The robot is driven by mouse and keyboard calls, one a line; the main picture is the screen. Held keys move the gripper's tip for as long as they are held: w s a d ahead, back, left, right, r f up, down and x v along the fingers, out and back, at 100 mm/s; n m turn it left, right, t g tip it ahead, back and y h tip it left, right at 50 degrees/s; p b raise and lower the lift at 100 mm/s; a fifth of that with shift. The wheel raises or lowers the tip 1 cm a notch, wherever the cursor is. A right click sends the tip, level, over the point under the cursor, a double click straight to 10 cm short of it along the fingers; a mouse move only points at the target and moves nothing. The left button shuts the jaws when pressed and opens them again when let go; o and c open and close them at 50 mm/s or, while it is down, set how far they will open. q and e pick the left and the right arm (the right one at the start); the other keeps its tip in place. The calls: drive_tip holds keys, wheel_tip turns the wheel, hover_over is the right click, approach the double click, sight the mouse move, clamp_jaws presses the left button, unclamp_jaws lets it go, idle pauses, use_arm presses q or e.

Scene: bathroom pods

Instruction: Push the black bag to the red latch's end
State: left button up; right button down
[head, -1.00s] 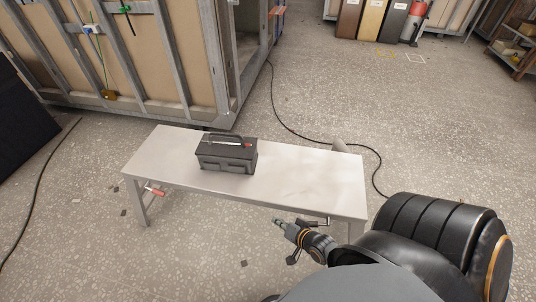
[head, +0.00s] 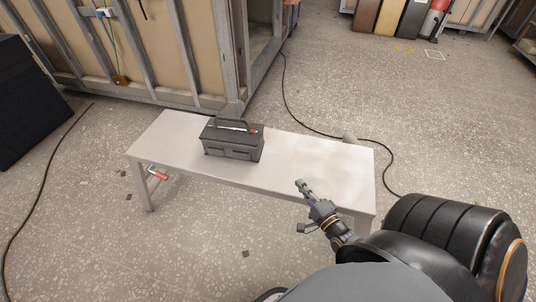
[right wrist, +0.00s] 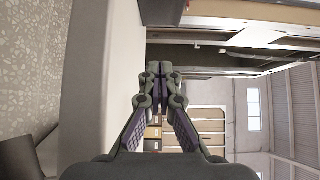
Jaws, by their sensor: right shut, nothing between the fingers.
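The black bag (head: 233,143), box-shaped with a carry handle and a small red detail on top, stands upright on the pale bench (head: 310,160), left of its middle. The red latch (head: 158,177) is under the bench top at its left end. My right gripper (head: 300,184) is shut and empty at the bench's near edge, to the right of the bag and apart from it. In the right wrist view its fingertips (right wrist: 160,72) are together beside the bench surface (right wrist: 90,80). My left gripper is out of view.
A metal-framed pod wall (head: 150,60) stands close behind the bench. A dark cable (head: 310,122) runs over the floor behind and right of it. The bench top is clear on both sides of the bag. A black panel (head: 25,100) stands at far left.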

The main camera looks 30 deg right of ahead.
drive_tip(key=b, duration=0.3)
approach(262, 146)
drive_tip(key=d, duration=0.3)
drive_tip(key=shift+w+d+f, duration=0.2)
drive_tip(key=shift+w+f, duration=0.1)
drive_tip(key=shift+f, duration=0.05)
drive_tip(key=w, duration=0.1)
drive_tip(key=w+a, duration=0.1)
drive_tip(key=w, duration=0.1)
drive_tip(key=w+b, duration=0.1)
drive_tip(key=shift+w+a, duration=0.35)
drive_tip(key=shift+w, duration=0.05)
drive_tip(key=shift+w+a+r, duration=0.1)
drive_tip(key=shift+w+a, duration=0.25)
drive_tip(key=shift+w, duration=0.05)
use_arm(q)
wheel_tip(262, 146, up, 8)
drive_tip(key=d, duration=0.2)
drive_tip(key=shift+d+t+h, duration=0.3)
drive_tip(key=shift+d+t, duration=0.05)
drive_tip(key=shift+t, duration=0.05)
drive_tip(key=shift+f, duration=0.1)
